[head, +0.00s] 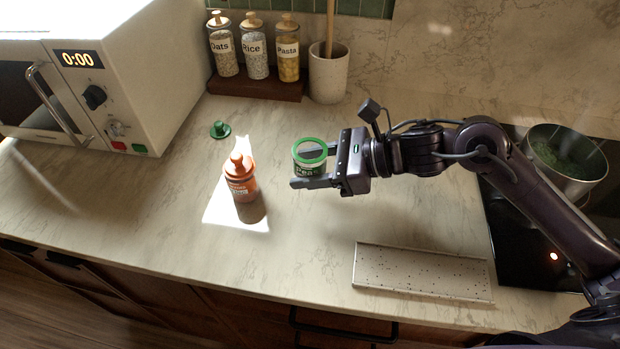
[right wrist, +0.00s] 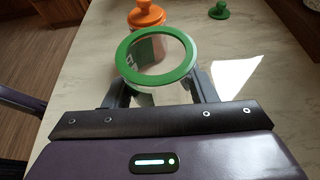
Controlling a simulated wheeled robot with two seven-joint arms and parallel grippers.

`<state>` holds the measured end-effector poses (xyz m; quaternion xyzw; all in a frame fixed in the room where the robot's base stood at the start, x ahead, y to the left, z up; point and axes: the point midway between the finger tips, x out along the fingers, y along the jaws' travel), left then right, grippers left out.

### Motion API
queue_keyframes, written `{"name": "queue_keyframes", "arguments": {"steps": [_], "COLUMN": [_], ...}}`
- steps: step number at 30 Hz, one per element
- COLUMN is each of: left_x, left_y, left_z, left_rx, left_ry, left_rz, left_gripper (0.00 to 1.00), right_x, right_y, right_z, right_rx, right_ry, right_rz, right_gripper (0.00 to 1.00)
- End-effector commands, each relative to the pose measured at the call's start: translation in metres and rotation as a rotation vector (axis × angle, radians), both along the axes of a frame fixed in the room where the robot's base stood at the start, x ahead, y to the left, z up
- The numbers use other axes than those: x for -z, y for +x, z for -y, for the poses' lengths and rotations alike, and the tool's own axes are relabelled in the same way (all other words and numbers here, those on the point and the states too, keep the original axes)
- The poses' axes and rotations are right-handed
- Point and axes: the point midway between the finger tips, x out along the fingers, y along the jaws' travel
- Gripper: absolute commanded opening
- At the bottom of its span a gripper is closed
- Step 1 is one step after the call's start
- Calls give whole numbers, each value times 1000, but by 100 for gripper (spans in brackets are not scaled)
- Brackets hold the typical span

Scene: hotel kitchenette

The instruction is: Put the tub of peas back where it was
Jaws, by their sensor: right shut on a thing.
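The tub of peas (head: 309,158) is a clear, labelled tub with a green rim and an open top. In the right wrist view the tub (right wrist: 158,56) looks see-through and empty inside. My right gripper (head: 301,168) is shut on it from the right, one finger on each side. The tub is upright, over the middle of the counter; I cannot tell whether its base touches the counter. A green knobbed lid (head: 220,129) lies on the counter near the microwave. My left gripper is not in view.
An orange-lidded jar (head: 241,178) stands left of the tub. A pot (head: 563,160) with green contents sits on the hob at right. A speckled board (head: 423,272) lies at the front. Oats, Rice and Pasta jars stand on a dark wooden rack (head: 257,88) at the back. The microwave (head: 130,75) is at left.

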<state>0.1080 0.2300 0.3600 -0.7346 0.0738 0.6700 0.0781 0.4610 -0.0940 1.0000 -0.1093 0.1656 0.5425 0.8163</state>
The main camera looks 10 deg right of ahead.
Motion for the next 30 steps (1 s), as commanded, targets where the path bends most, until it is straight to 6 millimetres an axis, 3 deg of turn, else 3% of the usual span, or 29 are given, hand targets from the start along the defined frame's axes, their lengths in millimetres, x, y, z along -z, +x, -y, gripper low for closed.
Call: {"name": "queue_keyframes", "arguments": {"steps": [12,25,26,30], "left_x": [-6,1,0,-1], "left_y": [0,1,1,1], "left_z": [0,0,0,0], "left_rx": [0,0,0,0], "left_ry": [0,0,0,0], "left_rz": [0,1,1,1], "left_gripper": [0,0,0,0], "right_x": [43,49,47,47], "right_y": [0,0,0,0], "right_z": [0,0,0,0], "right_rx": [0,-1,0,0], "right_ry": [1,0,1,1], "right_rz": [0,2,1,1], "right_gripper": [27,27,54,72]}}
